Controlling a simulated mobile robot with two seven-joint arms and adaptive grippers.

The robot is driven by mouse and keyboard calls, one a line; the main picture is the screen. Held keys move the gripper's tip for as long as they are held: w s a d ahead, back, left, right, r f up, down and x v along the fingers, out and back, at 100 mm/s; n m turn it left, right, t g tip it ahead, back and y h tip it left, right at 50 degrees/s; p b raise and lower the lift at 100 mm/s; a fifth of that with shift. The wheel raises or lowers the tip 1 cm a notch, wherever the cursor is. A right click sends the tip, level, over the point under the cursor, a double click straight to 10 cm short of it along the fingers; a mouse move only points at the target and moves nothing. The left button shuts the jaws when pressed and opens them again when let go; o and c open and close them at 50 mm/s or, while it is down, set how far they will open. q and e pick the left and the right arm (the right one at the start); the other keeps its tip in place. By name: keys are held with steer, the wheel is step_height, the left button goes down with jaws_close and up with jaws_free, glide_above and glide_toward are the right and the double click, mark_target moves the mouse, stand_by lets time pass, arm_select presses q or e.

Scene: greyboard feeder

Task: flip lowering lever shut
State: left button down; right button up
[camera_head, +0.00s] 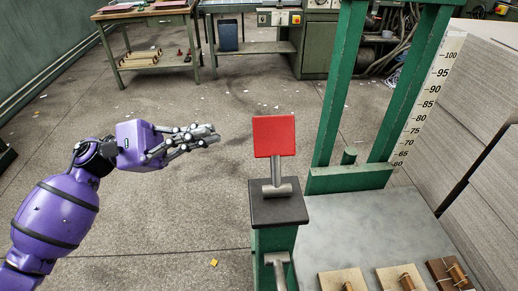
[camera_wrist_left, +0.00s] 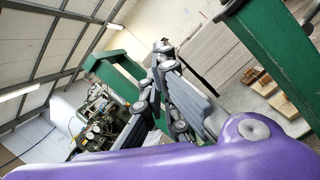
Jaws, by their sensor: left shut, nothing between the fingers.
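The lever is a grey bar with a square red plate (camera_head: 274,136) at its top. It stands upright, leaning slightly, from a dark block on a green post (camera_head: 274,240) in the head view. My left gripper (camera_head: 215,134) is shut and empty, to the left of the red plate with a clear gap between them. In the left wrist view the left gripper's fingers (camera_wrist_left: 165,52) point up, away from the camera. The red plate cannot be made out in the wrist view. My right gripper is not in view.
A green frame (camera_head: 340,90) stands right of the lever, beside a number scale (camera_head: 431,100) and a tall grey board stack (camera_head: 485,130). Wooden blocks (camera_head: 342,281) lie on the grey plate (camera_head: 385,225). Workbenches (camera_head: 150,15) stand far back. The floor on the left is mostly clear.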

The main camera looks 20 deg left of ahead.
arm_select(q)
steer(key=m+g, duration=0.1)
steer(key=m, duration=0.2)
steer(key=r+m+g, duration=0.1)
steer(key=m, duration=0.1)
steer(key=shift+s+d+g+y+b, duration=0.1)
steer(key=shift+s+g+y+b, duration=0.2)
steer(key=shift+s+b, duration=0.1)
